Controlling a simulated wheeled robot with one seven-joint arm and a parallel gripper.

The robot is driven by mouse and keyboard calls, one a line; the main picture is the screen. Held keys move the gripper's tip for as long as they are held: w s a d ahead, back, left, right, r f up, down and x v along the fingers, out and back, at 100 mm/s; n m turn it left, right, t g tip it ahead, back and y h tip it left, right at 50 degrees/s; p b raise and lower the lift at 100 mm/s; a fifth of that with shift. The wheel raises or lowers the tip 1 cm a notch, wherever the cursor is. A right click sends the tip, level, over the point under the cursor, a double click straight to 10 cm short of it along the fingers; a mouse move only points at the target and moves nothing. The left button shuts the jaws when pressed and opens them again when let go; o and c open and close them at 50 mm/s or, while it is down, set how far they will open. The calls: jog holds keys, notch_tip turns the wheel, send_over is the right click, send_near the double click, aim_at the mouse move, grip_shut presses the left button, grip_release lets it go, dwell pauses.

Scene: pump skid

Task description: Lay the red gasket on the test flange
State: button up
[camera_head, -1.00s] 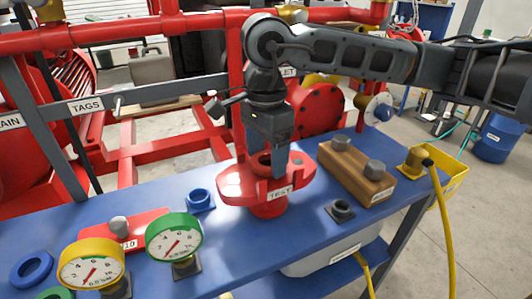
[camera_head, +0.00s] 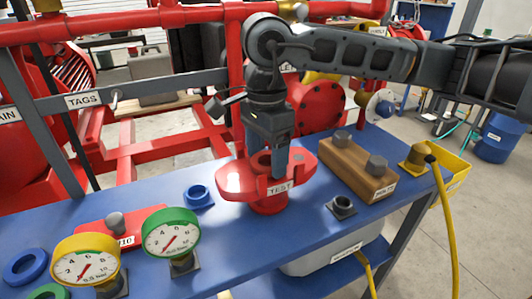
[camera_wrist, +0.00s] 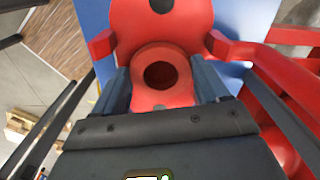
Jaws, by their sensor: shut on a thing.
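The red test flange (camera_head: 234,180), with its TEST label, stands on the blue bench; its red plate also shows in the wrist view (camera_wrist: 188,22). My gripper (camera_head: 265,158) points down over the middle of the flange. In the wrist view my gripper (camera_wrist: 162,88) is shut on the red gasket (camera_wrist: 160,99), a ring with a dark hole, one finger on each side. The gasket is over the flange's centre, between the raised red side pieces. I cannot tell whether it touches the flange face. In the head view the fingers largely hide it.
Two gauges, yellow-rimmed (camera_head: 55,262) and green-rimmed (camera_head: 171,210), stand at the front left. A blue ring (camera_head: 198,195) lies left of the flange, another (camera_head: 26,268) at far left. A wooden block (camera_head: 341,171) with bolts is at right. Red pipes (camera_head: 150,35) run behind.

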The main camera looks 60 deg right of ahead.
jog(key=o, duration=1.1)
jog(key=shift+c, duration=0.2)
jog(key=shift+r, duration=0.1)
notch_tip(320, 180, up, 8)
jog(key=shift+f, duration=0.2)
